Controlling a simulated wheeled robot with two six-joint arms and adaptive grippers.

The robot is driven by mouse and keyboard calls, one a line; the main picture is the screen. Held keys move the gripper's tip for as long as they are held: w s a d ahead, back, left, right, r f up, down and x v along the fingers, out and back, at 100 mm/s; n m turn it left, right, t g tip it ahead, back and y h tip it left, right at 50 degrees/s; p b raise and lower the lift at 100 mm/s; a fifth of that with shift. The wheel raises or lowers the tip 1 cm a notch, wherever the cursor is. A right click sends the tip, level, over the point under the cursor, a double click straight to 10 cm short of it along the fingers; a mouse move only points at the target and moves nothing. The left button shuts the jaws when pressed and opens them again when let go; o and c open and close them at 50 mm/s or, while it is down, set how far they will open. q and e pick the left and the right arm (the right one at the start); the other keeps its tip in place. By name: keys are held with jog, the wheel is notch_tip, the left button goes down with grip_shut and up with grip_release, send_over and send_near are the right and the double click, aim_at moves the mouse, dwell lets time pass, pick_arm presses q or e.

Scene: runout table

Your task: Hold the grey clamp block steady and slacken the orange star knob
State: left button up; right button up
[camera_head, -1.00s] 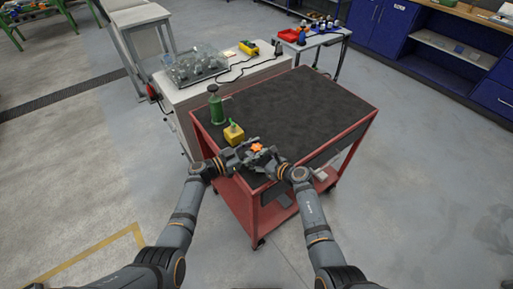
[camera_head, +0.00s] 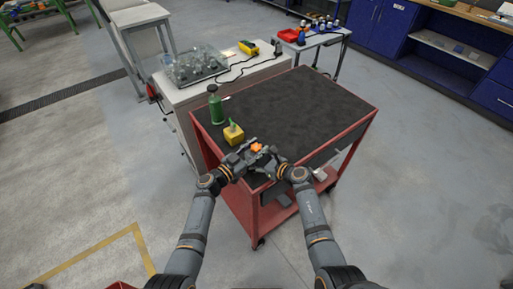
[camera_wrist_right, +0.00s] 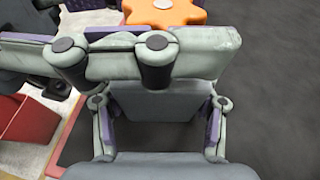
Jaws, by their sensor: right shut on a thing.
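The orange star knob (camera_head: 256,148) is near the front corner of the cart top; it also shows in the right wrist view (camera_wrist_right: 165,12), cut off by the top edge. The grey clamp block (camera_wrist_right: 150,100) shows below it in the right wrist view, between the purple pads of my right gripper (camera_wrist_right: 160,118). My right gripper (camera_head: 272,160) is shut on the block. My left gripper (camera_head: 248,158) comes in from the left, and one long finger (camera_wrist_right: 190,55) lies across the near side of the knob. Its fingers look apart; the far fingertip is hidden.
The red cart has a dark top (camera_head: 300,108), clear toward the back and right. A yellow block with a green top (camera_head: 234,134) and a green bottle (camera_head: 215,105) stand left of the grippers. A white bench (camera_head: 225,85) with a clear case (camera_head: 195,66) stands behind.

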pick_arm(q)
jog(key=o, duration=0.3)
jog(key=shift+o, duration=0.2)
jog(key=v, duration=1.2)
